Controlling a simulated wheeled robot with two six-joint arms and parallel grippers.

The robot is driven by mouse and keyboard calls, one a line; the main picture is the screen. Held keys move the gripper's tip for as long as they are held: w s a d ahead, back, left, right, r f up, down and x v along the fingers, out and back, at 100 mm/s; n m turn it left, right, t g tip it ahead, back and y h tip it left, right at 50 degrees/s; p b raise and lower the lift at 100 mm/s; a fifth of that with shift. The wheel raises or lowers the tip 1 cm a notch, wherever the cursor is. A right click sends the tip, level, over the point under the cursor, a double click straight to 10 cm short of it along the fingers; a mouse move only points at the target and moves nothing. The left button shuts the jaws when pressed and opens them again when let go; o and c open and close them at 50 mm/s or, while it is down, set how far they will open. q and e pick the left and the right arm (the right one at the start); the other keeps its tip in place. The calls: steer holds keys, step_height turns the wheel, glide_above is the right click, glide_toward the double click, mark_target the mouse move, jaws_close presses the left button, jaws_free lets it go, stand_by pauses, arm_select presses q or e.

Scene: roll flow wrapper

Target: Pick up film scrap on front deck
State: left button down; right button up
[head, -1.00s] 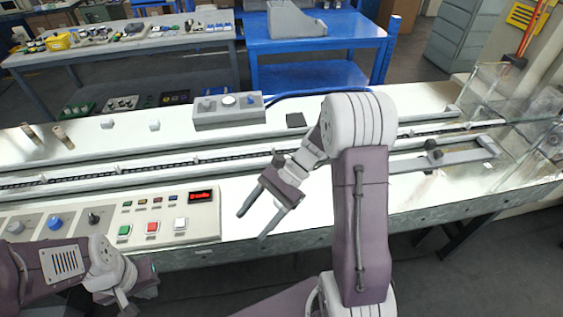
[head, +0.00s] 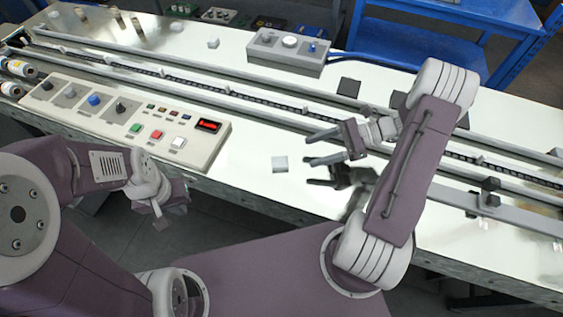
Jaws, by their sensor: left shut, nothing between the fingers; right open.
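A small pale square (head: 280,163), which looks like the film scrap, lies flat on the white front deck (head: 238,178), right of the button panel. My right gripper (head: 311,149) is open and empty, with its fingertips pointing left just right of the pale square. It appears apart from the square and above the deck, with a dark shadow or reflection below it. My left gripper (head: 163,217) is shut and empty, low in front of the machine's front edge.
The control panel (head: 130,115) with knobs, buttons and a red display stands left of the square. A chain conveyor (head: 235,91) runs behind it. A grey box with knobs (head: 290,45) and a dark square (head: 349,87) are farther back. A grey bar with dark knobs (head: 489,200) is at right.

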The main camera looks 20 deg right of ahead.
mark_target(285, 161)
steer(key=x, duration=0.9)
steer(key=shift+d, duration=0.1)
jaws_close()
